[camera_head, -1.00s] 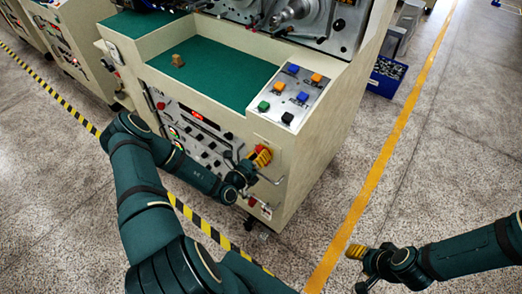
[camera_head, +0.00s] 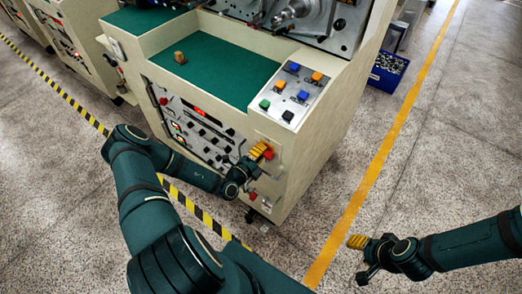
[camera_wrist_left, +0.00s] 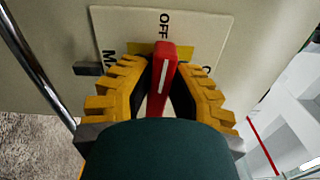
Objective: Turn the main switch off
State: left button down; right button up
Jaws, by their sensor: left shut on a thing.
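The main switch has a red handle (camera_wrist_left: 162,78) with a white line, on a yellow plate (camera_wrist_left: 205,52) with a pale label. In the left wrist view the word OFF stands just beyond the handle's far end, and the white line points roughly towards it. My left gripper (camera_wrist_left: 160,95) is shut on the red handle, a yellow finger on each side. In the head view my left gripper (camera_head: 258,151) is at the machine's front panel, with a bit of red (camera_head: 268,154) beside it. My right gripper (camera_head: 358,243) is over the floor, away from the machine; its opening is unclear.
The machine (camera_head: 310,165) has a green top (camera_head: 225,70) with a small brown block (camera_head: 180,58) and a panel of coloured buttons (camera_head: 296,90). A blue crate (camera_head: 387,73) stands behind at right. Open floor lies right of the machine.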

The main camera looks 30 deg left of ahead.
pick_arm(q)
jog(key=shift+w+n, duration=0.1)
jog(key=shift+n, duration=0.5)
jog(key=c, duration=0.9)
grip_release()
jog(key=s, duration=1.2)
jog(key=shift+a, duration=0.45)
